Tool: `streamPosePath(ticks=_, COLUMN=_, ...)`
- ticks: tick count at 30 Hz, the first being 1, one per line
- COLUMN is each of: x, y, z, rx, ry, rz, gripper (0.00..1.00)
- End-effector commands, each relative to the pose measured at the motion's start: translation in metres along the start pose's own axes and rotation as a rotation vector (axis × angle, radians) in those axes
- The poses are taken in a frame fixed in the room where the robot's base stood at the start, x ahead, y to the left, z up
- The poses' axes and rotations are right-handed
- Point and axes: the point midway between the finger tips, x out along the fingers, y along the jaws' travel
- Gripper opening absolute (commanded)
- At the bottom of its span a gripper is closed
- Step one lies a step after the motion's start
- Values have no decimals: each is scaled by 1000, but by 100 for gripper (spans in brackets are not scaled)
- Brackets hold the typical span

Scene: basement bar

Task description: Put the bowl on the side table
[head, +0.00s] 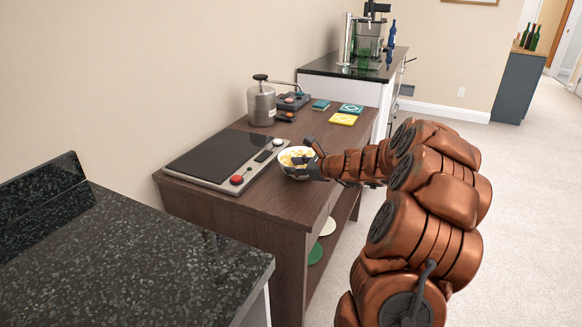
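A small white bowl (286,164) with yellowish contents is at the right edge of a dark brown wooden table (250,199). My gripper (312,160) reaches in from the right, with its dark fingers against or over the bowl's right side. The fingers are small here and partly overlap the bowl, so I cannot tell whether they are shut on its rim. I also cannot tell whether the bowl rests on the tabletop or is held slightly above it. The brown table has a lower shelf; no other piece is clearly a side table.
A flat black-topped appliance (221,156) lies left of the bowl. Behind are a metal canister (261,105), a yellow coaster (343,119) and a teal one (351,108). A black stone counter (130,255) fills the near left. Carpet (510,220) is clear at right.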

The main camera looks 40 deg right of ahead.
Motion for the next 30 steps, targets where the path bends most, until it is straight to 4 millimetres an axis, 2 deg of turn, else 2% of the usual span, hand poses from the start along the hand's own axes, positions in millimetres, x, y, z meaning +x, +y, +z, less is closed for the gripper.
streamPosePath(ticks=9, x=-63, y=-1, z=0, rx=1, ry=2, rz=-3, gripper=31)
streamPosePath(ticks=15, x=-89, y=0, z=-1, rx=0, ry=2, rz=-1, gripper=31)
streamPosePath(ticks=21, x=-100, y=1, z=-1, rx=2, ry=1, rz=1, gripper=31)
streamPosePath(ticks=30, x=-100, y=1, z=-1, rx=1, ry=1, rz=2, gripper=31)
